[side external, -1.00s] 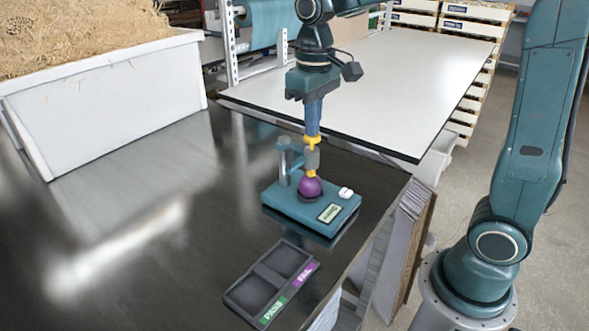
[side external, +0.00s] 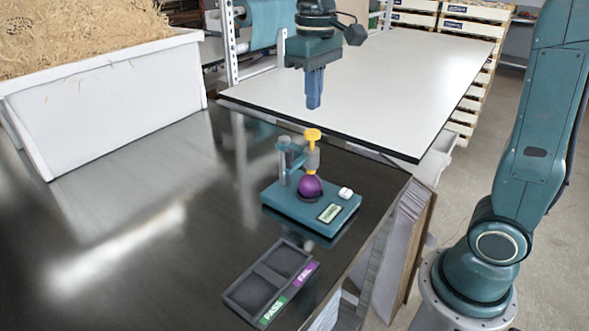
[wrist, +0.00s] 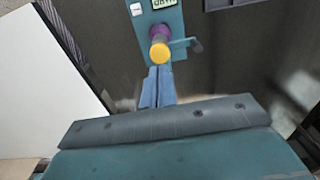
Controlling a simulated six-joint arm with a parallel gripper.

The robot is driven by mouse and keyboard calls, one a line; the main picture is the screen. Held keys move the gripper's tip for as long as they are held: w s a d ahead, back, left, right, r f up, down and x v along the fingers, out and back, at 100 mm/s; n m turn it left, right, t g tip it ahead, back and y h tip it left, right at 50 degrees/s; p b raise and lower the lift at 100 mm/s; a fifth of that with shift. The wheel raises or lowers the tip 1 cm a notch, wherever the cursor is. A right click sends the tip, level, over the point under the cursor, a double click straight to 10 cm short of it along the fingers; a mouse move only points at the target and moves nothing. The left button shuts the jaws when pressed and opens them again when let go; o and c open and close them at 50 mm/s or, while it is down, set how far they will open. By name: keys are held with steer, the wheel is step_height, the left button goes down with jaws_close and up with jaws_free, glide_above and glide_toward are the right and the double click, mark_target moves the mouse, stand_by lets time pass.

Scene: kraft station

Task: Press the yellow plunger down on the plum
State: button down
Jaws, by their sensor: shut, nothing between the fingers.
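The yellow plunger (side external: 312,135) stands upright in the tester's arm, its cap raised above the grey barrel. The purple plum (side external: 310,187) sits on the teal tester base (side external: 285,203), directly below the plunger. In the wrist view the round yellow cap (wrist: 160,51) hides part of the plum (wrist: 159,32). My gripper (side external: 314,106) is shut and empty, with its blue fingers pointing down. It hangs above the plunger, with a clear gap between fingertips and cap. The fingers (wrist: 158,72) also show in the wrist view.
The tester base carries a green display (side external: 329,212) and a small white part (side external: 346,193). A dark two-compartment tray (side external: 236,297) with PASS and FAIL labels lies in front. A white bin (side external: 110,100) of shavings stands at left. The dark tabletop between is clear.

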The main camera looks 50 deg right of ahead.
steer(key=shift+r, duration=1.2)
steer(key=shift+s, duration=0.15)
steer(key=s+f+t, duration=0.2)
steer(key=s+f, duration=0.1)
steer(key=s, duration=0.5)
steer(key=s+f+t, duration=0.3)
steer(key=s, duration=0.6)
steer(key=shift+a+f+t, duration=0.2)
steer(key=shift+f+t, duration=0.1)
steer(key=shift+s, duration=0.1)
